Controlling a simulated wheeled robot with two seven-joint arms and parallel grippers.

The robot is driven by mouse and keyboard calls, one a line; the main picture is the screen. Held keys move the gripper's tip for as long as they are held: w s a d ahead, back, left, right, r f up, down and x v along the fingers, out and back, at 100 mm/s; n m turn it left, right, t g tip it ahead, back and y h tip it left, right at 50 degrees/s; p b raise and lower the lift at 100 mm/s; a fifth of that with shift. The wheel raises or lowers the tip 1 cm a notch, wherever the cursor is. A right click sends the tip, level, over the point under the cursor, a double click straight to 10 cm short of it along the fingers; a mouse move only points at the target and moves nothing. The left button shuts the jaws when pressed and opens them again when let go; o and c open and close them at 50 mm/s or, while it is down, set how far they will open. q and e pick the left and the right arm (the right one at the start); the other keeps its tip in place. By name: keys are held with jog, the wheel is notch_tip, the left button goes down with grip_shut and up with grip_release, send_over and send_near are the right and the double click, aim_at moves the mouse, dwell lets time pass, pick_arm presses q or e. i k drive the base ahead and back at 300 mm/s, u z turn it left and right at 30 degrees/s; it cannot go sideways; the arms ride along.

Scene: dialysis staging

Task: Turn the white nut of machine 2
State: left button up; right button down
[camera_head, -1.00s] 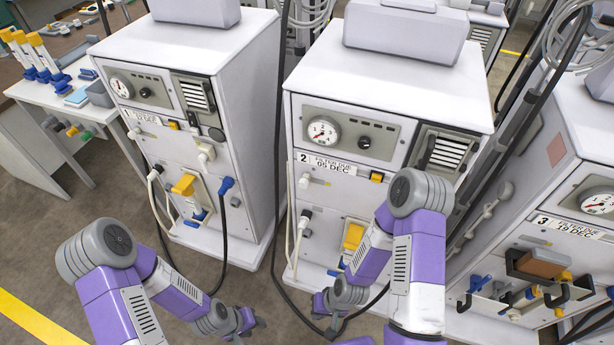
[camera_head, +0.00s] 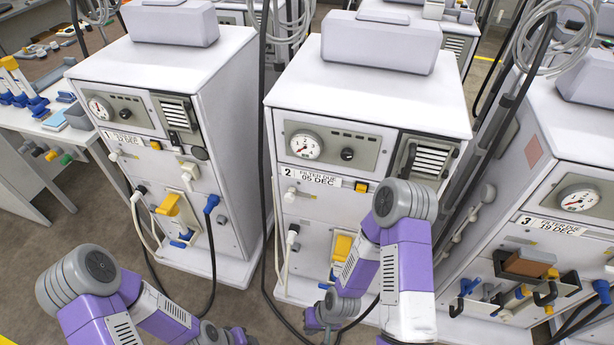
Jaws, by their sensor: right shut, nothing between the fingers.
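Machine 2 (camera_head: 330,222) stands in the middle, its front facing me, marked with a "2" and a "FILTER DUE 05 DEC" label. A small white fitting (camera_head: 290,195) sticks out below the label at the left. A white connector (camera_head: 292,234) with a hose hangs lower; I cannot tell for sure which is the white nut. My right gripper (camera_head: 318,321) is low in front of machine 2, below both white parts and apart from them, shut and empty. My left gripper (camera_head: 243,338) is at the bottom edge, partly cut off; its jaws are unclear.
Machine 1 (camera_head: 225,225) stands to the left and machine 3 (camera_head: 510,235) to the right with a shelf of fittings. A yellow part (camera_head: 343,246) sits on machine 2's lower front, partly behind my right arm. Dark hoses hang between the machines. Floor shows at lower left.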

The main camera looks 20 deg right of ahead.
aim_at(290, 197)
jog(key=u, duration=1.65)
jog(key=i, duration=0.75)
jog(key=z, duration=2.7)
